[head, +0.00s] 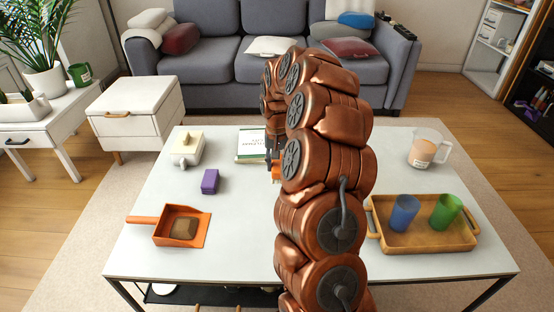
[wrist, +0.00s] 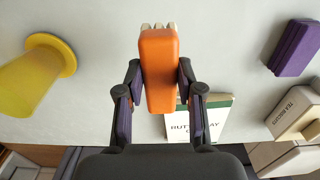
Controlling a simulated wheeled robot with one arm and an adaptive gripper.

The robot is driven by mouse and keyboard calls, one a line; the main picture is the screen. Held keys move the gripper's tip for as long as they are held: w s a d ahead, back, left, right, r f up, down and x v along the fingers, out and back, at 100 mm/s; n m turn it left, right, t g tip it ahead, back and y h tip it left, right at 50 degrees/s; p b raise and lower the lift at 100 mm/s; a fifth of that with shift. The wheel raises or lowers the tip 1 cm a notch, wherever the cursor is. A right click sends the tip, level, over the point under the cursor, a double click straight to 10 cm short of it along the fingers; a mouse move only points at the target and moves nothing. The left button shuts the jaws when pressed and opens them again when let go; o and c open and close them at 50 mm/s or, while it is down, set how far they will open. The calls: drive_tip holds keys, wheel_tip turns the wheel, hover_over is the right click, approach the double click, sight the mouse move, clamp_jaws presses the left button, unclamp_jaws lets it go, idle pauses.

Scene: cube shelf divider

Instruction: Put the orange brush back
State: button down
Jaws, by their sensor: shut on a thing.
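The orange brush (wrist: 158,75) with pale bristles is held between the two dark fingers of my gripper (wrist: 159,85) in the wrist view. The fingers are shut on its orange body, and the bristles point to the top of that picture. In the head view only a small orange part of the brush (head: 275,173) shows beside my arm, which hides most of it and of my gripper. An orange dustpan (head: 203,230) lies at the table's front left, its handle pointing left. A brown lump (head: 184,228) lies in it.
A yellow cup (wrist: 30,80) shows in the wrist view.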

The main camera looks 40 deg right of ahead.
drive_tip(key=shift+f, duration=2.85)
drive_tip(key=shift+f, duration=0.45)
drive_tip(key=c, duration=1.1)
unclamp_jaws()
drive_tip(key=shift+o, duration=0.5)
drive_tip(key=o, duration=0.5)
drive_tip(key=shift+r+p, duration=1.35)
drive_tip(key=shift+r, duration=2.7)
